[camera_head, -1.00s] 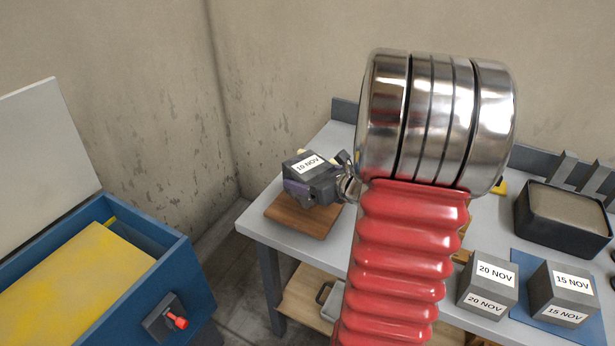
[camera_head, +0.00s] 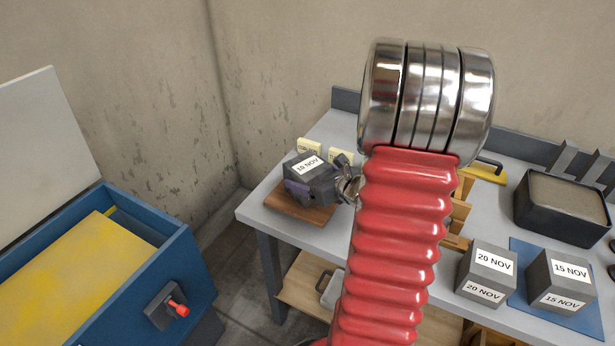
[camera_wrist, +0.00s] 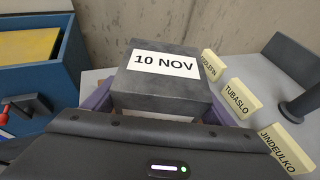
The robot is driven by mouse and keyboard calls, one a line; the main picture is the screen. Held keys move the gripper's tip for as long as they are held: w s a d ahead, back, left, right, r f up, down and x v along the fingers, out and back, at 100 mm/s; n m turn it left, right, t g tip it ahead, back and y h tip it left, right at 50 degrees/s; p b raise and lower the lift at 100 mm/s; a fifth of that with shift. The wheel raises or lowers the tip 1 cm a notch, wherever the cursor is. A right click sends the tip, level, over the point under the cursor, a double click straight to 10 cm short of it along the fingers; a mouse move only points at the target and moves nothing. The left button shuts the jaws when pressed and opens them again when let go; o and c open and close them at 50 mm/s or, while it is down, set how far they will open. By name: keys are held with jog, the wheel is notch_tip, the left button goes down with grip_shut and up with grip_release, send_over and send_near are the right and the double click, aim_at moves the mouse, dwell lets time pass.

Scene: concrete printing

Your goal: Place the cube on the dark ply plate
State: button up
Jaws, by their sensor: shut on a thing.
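The grey concrete cube (camera_head: 312,181) has a white "10 NOV" label on top; it also shows in the wrist view (camera_wrist: 166,94). My gripper (camera_wrist: 160,104) is shut on it, with purple pads on its left and right sides. In the head view my gripper (camera_head: 318,188) reaches it from the right, partly behind my red arm sleeve. The brown ply plate (camera_head: 282,207) lies on the left end of the grey table. The cube is upright over this plate, very low. I cannot tell whether its underside touches. Much of the plate is hidden by the cube and gripper.
Small cream name cards (camera_wrist: 240,98) stand close behind the plate. On the right are a "20 NOV" cube (camera_head: 487,275), a "15 NOV" cube (camera_head: 561,281) on a blue plate (camera_head: 520,254), and a filled black mould (camera_head: 562,211). A blue open box (camera_head: 180,262) stands left, across a gap.

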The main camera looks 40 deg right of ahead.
jog(key=shift+w+d+r, duration=0.1)
jog(key=shift+r, duration=0.05)
jog(key=o, duration=2.1)
jog(key=shift+f, duration=0.2)
jog(key=shift+s+r, duration=0.25)
jog(key=shift+s, duration=0.2)
jog(key=v, duration=1.1)
jog(key=shift+s, duration=0.15)
